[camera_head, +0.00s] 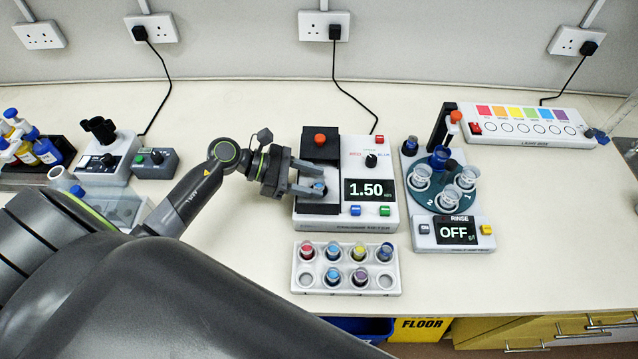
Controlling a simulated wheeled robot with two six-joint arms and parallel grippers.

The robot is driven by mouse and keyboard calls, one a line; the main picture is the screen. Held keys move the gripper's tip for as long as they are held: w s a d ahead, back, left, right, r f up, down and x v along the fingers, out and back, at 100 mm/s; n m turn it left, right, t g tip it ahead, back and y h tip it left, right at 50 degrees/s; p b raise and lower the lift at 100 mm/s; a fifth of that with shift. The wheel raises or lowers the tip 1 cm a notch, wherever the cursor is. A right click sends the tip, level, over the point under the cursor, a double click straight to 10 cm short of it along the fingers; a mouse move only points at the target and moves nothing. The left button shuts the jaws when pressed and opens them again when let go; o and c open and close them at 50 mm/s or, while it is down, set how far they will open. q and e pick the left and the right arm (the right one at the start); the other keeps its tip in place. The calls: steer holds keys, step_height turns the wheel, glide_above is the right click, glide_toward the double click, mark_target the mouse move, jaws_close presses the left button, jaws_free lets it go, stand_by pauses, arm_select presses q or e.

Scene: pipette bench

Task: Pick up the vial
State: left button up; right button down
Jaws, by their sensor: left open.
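A small vial with blue in it (319,187) shows in the dark bay of the white instrument (345,222) whose display reads 1.50. My left gripper (315,181) is open at that bay, with its fingers on either side of the vial. I cannot tell whether a finger touches it. The vial's lower part is hidden. More vials stand in the white rack (346,291) in front: red, blue, yellow and dark blue in the back row, blue and purple in the front row. The rack's two front corner holes look empty. My right gripper is not in view.
A rinse station (450,234) reading OFF, with a round carousel of cups (437,190), stands to the right. A light box with coloured squares (528,128) is at the back right. Small devices (108,158) and bottles (48,152) stand at the left. The right front bench is clear.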

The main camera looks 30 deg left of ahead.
arm_select(q)
steer(key=shift+x, duration=1.1)
steer(key=shift+c, duration=0.2)
jaws_close()
